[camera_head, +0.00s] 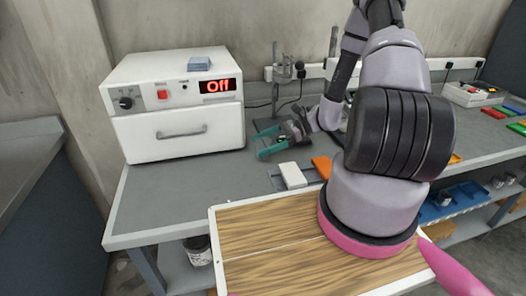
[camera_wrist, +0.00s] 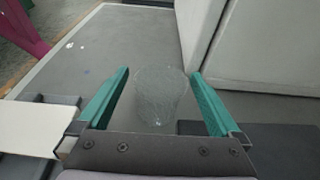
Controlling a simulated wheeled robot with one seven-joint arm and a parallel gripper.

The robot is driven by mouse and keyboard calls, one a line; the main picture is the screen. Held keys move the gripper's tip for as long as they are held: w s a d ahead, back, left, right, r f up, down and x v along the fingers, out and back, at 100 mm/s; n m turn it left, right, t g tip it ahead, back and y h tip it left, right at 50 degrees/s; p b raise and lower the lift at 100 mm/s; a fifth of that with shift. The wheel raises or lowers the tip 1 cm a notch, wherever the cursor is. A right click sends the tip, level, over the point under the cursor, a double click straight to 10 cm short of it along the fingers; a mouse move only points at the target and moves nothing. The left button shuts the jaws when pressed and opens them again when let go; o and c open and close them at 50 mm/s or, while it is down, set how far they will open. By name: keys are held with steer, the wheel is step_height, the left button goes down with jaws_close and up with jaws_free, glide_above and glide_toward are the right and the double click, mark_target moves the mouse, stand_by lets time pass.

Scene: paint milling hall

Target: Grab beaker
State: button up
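A clear glass beaker (camera_wrist: 160,92) stands between the two teal fingers of my gripper (camera_wrist: 160,72) in the wrist view. The fingers are spread, one on each side of the glass, with a narrow gap seeming to show on both sides. The beaker is faint and its base is partly hidden by the gripper's body. In the head view my gripper (camera_head: 260,143) is low over the grey bench, pointing left. I cannot make out the beaker clearly there.
A white oven (camera_head: 178,103) reading "Off" stands left of my gripper on the bench (camera_head: 160,193). A lab stand (camera_head: 275,85) is behind. A white block (camera_head: 292,175) and an orange piece (camera_head: 322,166) lie in front. A wooden-topped board (camera_head: 270,245) is nearest.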

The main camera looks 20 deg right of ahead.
steer(key=c, duration=1.2)
steer(key=shift+r, duration=0.1)
